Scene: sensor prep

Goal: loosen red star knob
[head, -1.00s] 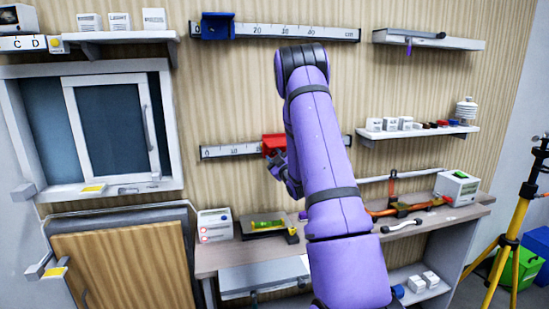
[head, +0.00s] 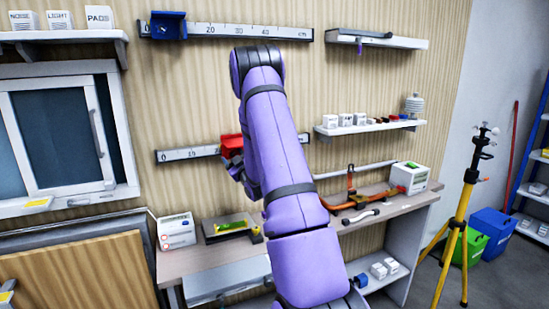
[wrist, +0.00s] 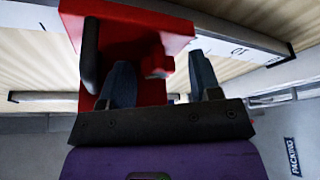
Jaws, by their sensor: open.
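A red slider block (head: 231,145) sits on the lower scale rail (head: 188,153) on the wall. It also fills the upper middle of the wrist view (wrist: 178,20). A small red lobed shape, which looks like the star knob (wrist: 157,62), shows on the block's underside between my fingers. My gripper (wrist: 162,82) is open, with one dark finger on each side of the knob. I cannot tell whether either finger touches it. In the head view, my gripper (head: 237,172) is just below the block, partly hidden by my purple arm.
A blue slider (head: 168,25) sits on the upper rail (head: 265,31). Below is a bench (head: 180,262) with a white box (head: 176,231), a green-topped device (head: 409,177) and an orange tool (head: 372,198). A yellow tripod (head: 462,205) stands on the right. Shelves flank the upper wall.

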